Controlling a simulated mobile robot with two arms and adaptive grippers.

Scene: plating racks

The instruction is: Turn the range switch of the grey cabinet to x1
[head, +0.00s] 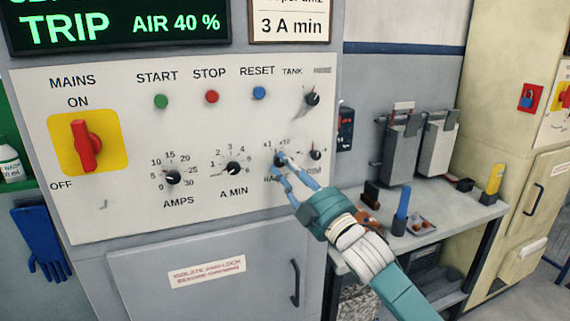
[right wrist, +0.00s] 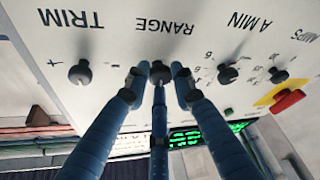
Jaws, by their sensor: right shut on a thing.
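The grey cabinet's pale panel (head: 120,215) fills the left of the head view. Its black range switch (head: 279,159) sits low on the panel's right side, with the marks x1 at its upper left and x10 at its upper right. My right gripper (head: 284,167) reaches up from the lower right, its blue fingers shut on the range switch. In the right wrist view, upside down, the fingers (right wrist: 160,85) stand around the black knob (right wrist: 160,70) under the word RANGE. The fingers partly hide the knob, and I cannot tell where its pointer stands. My left gripper is not in view.
The trim knob (head: 316,155) is close right of the range switch, the A MIN knob (head: 233,168) left, and the tank knob (head: 312,98) above. The yellow-backed red mains switch (head: 86,146) is far left. A bench (head: 440,230) with tools stands right, below my arm.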

